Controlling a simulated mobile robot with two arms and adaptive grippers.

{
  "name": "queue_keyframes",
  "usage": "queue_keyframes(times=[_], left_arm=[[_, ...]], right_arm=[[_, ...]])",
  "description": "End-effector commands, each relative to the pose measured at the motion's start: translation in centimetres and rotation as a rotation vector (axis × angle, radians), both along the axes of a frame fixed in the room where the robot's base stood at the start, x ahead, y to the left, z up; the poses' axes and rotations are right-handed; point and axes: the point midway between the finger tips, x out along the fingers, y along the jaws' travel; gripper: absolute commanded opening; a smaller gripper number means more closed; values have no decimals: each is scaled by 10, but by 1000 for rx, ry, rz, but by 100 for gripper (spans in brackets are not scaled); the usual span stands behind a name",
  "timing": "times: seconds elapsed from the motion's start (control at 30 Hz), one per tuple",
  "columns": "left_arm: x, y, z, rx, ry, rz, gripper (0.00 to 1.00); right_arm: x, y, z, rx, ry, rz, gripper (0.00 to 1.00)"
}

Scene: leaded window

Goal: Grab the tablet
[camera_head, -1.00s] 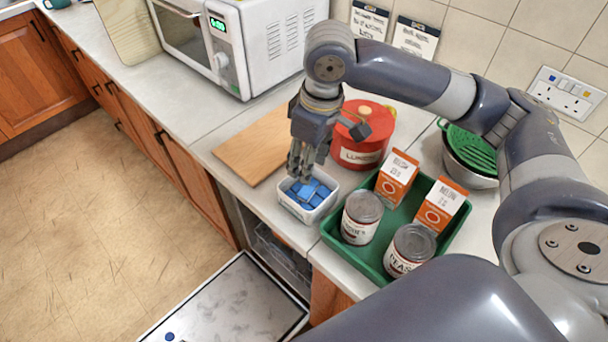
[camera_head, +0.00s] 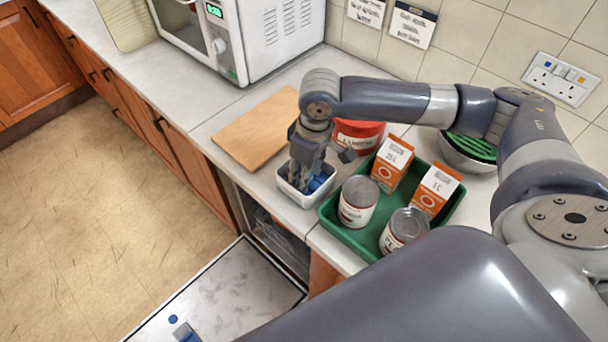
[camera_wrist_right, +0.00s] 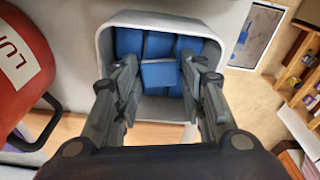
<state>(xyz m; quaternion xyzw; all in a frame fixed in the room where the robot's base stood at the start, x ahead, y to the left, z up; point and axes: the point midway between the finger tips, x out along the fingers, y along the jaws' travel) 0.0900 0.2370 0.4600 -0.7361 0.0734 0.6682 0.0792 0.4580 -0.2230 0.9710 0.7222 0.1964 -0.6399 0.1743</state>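A white tub (camera_head: 289,190) holding several blue tablets (camera_head: 318,183) stands on the counter near its front edge. My right gripper (camera_head: 303,180) points down into the tub. In the right wrist view the tub's rim (camera_wrist_right: 108,30) surrounds the fingertips of my right gripper (camera_wrist_right: 161,78). Its fingers are apart, one on each side of a single blue tablet (camera_wrist_right: 160,75) that lies above the others. Small gaps seem to show beside this tablet, but contact is hard to judge. My left gripper is not in view.
A green tray (camera_head: 328,215) with cans and cartons stands right of the tub. A red canister (camera_head: 350,135) is behind it, and a wooden board (camera_head: 255,135) lies to the left. An open appliance door (camera_head: 225,300) is below the counter.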

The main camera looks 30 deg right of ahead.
Motion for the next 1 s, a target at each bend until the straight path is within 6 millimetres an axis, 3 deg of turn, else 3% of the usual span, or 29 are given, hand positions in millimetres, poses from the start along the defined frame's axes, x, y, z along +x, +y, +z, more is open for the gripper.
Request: queue_keyframes(times=[0.2,0.3,0.77,1.0], left_arm=[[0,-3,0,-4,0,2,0],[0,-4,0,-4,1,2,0],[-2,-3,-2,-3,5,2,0],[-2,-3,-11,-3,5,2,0]], right_arm=[[0,0,-1,1,-1,0,38],[0,0,-1,1,-1,0,20],[1,1,3,1,-3,1,20],[2,1,33,2,-6,2,20]])
